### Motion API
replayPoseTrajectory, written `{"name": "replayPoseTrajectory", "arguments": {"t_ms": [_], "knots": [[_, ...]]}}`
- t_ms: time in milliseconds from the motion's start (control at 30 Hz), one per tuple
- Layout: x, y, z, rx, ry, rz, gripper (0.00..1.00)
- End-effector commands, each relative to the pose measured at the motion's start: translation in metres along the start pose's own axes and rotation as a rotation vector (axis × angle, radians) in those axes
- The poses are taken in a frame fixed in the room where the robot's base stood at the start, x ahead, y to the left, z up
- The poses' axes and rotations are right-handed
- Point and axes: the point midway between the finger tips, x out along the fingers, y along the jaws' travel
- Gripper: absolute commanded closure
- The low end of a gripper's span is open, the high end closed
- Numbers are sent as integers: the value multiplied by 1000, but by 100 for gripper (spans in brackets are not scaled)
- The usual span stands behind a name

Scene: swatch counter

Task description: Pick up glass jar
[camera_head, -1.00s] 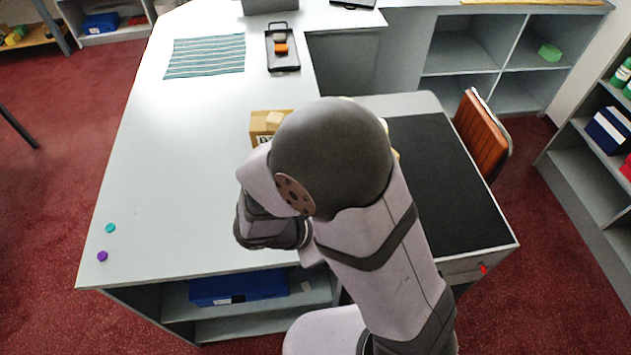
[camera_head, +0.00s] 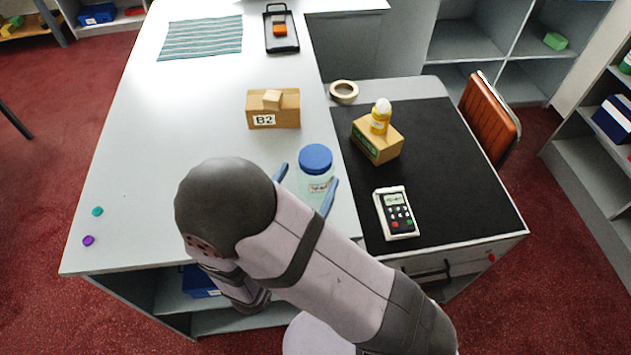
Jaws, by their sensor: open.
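The glass jar (camera_head: 314,187) stands upright on the white counter, near the edge of the black mat. It is clear, with a blue lid (camera_head: 316,157) and a small label, and its lower part is partly hidden by my arm and gripper. My gripper (camera_head: 308,184) is open, with one blue finger at the jar's left and the other at its right front. I cannot tell whether either finger touches the glass.
A cardboard box marked B2 (camera_head: 273,110) with a small block on top stands behind the jar. On the black mat (camera_head: 455,170) are a card terminal (camera_head: 396,213) and a box (camera_head: 377,142) bearing a yellow bottle (camera_head: 380,117). A tape roll (camera_head: 344,91) lies behind.

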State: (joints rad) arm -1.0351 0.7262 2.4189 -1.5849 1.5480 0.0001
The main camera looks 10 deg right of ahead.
Motion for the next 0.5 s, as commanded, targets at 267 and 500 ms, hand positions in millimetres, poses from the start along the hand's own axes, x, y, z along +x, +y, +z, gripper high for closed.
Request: {"name": "replayPoseTrajectory", "arguments": {"t_ms": [267, 500], "knots": [[1, 3, 1, 3, -25, 20, 18], [17, 2, 2, 2, -24, 17, 18]]}}
